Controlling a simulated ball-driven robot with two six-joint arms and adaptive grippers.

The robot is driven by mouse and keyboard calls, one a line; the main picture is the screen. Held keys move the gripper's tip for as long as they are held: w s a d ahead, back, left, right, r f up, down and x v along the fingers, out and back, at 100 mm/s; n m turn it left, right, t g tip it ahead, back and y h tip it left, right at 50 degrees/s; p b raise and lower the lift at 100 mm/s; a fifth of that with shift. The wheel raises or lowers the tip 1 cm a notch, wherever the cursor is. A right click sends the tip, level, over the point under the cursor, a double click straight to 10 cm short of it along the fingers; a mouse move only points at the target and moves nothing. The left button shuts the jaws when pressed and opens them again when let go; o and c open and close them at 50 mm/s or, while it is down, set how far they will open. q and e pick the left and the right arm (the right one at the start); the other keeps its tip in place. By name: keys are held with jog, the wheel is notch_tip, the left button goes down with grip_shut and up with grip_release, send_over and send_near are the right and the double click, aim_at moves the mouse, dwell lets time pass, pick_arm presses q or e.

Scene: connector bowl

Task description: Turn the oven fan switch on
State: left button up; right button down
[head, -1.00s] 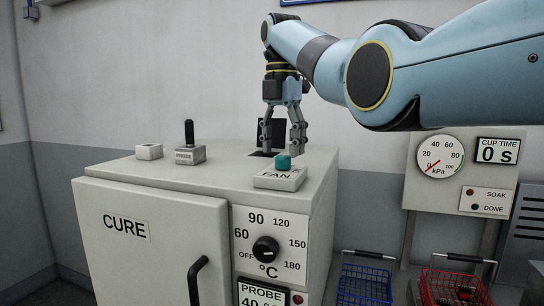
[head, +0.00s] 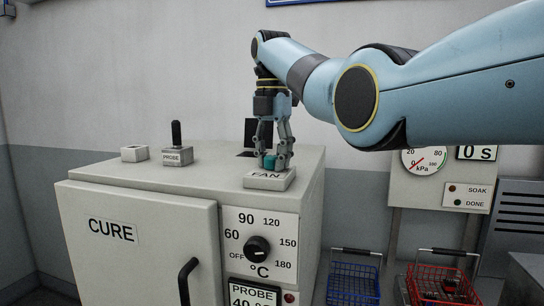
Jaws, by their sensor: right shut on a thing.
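The oven is a white cabinet with a CURE door (head: 112,232) and a box labelled FAN (head: 268,178) on its top. The fan switch is a small teal knob (head: 270,162) on that box. My right gripper (head: 272,158) points straight down over the box, its fingers around the teal knob and shut on it. The fingers hide part of the knob. My left gripper is not in the head view.
A PROBE box with a black upright handle (head: 176,134) and a small white box (head: 135,153) stand on the oven top. The oven front has a temperature dial (head: 257,248) and a door handle (head: 188,280). A blue basket (head: 353,282) and a red basket (head: 440,287) stand at right.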

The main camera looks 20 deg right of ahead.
jog(key=shift+m, duration=0.4)
jog(key=m, duration=0.3)
jog(key=shift+m, duration=0.4)
jog(key=m, duration=0.9)
jog(key=shift+r, duration=0.1)
jog(key=m, duration=0.4)
jog(key=shift+m, duration=0.3)
jog(key=c, duration=0.9)
grip_release()
jog(key=shift+c, duration=0.2)
